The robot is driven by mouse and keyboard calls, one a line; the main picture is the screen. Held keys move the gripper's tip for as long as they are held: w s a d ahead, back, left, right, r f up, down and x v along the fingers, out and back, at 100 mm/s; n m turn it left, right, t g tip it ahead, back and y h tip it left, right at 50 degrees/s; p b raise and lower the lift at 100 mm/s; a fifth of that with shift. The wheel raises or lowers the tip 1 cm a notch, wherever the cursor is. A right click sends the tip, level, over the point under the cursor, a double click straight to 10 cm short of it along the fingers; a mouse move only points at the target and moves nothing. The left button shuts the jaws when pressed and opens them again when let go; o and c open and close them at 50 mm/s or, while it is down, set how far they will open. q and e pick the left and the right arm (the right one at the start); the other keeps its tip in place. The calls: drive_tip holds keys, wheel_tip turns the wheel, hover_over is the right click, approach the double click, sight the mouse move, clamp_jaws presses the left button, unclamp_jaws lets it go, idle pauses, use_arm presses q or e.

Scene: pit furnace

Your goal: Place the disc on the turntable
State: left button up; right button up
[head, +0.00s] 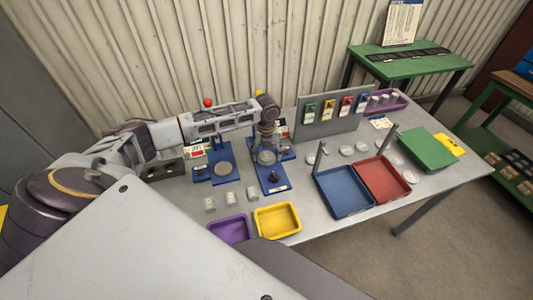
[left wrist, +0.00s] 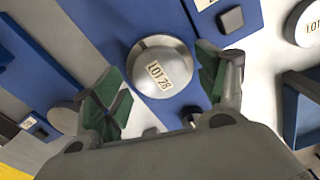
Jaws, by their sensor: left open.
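A round silver disc (left wrist: 160,70) with a domed top and a label reading "LOT 28" is at the centre of the left wrist view. It appears over a blue base plate (left wrist: 125,22); I cannot tell whether it touches it. My left gripper (left wrist: 161,82) is open, its green-padded fingers on either side of the disc, with no clear grip on it. In the head view my left gripper (head: 267,143) points down above a blue fixture (head: 273,184) with a black knob. Another blue fixture (head: 202,171) with a round grey plate (head: 223,168) stands to its left. Which one is the turntable is unclear.
Small labelled pieces (head: 230,198) lie in front of the fixtures. Purple (head: 230,231), yellow (head: 296,220), blue (head: 343,211) and red (head: 400,195) trays line the front. Several round discs (head: 361,146) lie towards the right.

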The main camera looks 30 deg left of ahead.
sight(267, 155)
use_arm(q)
drive_tip(key=shift+r, duration=0.15)
wheel_tip(267, 155, up, 12)
drive_tip(key=b, duration=0.1)
idle(0.6)
idle(1.2)
